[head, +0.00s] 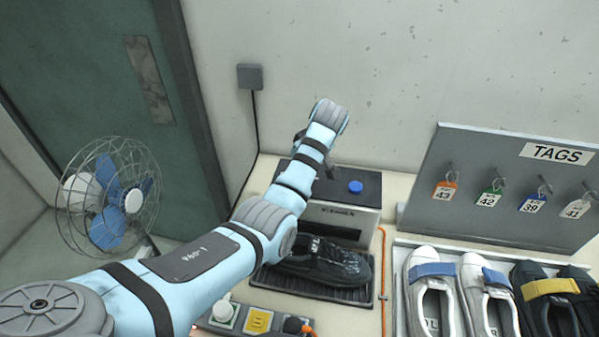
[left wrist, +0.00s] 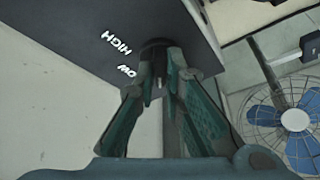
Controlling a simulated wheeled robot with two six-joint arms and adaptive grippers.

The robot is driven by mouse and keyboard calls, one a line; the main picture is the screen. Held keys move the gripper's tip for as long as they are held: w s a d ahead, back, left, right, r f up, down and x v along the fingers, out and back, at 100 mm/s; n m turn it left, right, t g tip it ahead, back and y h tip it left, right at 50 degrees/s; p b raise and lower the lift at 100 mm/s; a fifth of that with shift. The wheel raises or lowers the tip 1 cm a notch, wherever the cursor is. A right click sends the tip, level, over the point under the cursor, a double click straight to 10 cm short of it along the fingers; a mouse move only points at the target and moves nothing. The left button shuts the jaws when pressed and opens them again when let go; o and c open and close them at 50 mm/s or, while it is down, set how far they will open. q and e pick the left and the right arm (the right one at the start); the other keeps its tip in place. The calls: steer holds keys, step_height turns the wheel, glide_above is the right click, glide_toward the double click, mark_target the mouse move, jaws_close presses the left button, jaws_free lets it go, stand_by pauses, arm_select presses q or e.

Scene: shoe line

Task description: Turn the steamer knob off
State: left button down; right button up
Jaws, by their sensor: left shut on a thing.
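The steamer (head: 368,202) is a dark-topped box against the wall, with a blue round cap or button (head: 355,187) on top. My left arm reaches across its left part and hides the knob and most of my left gripper there. In the left wrist view, the fingers of my left gripper (left wrist: 158,72) are shut on the dark round steamer knob (left wrist: 155,46). The knob's pointer setting cannot be made out. My right gripper is in neither view.
A black shoe (head: 325,262) lies on a dark ribbed tray in front of the steamer. An orange cord (head: 383,270) runs to its right. A button panel (head: 258,321) is at the front. A tag board (head: 480,190), several shoes and a fan (head: 110,195) flank the arm.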

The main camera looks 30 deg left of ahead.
arm_select(q)
steer(key=shift+n+g, duration=0.3)
steer(key=shift+n, duration=0.4)
steer(key=c, duration=1.7)
jaws_free()
steer(key=shift+a, duration=0.15)
steer(key=v, duration=0.7)
steer(key=shift+r, duration=0.15)
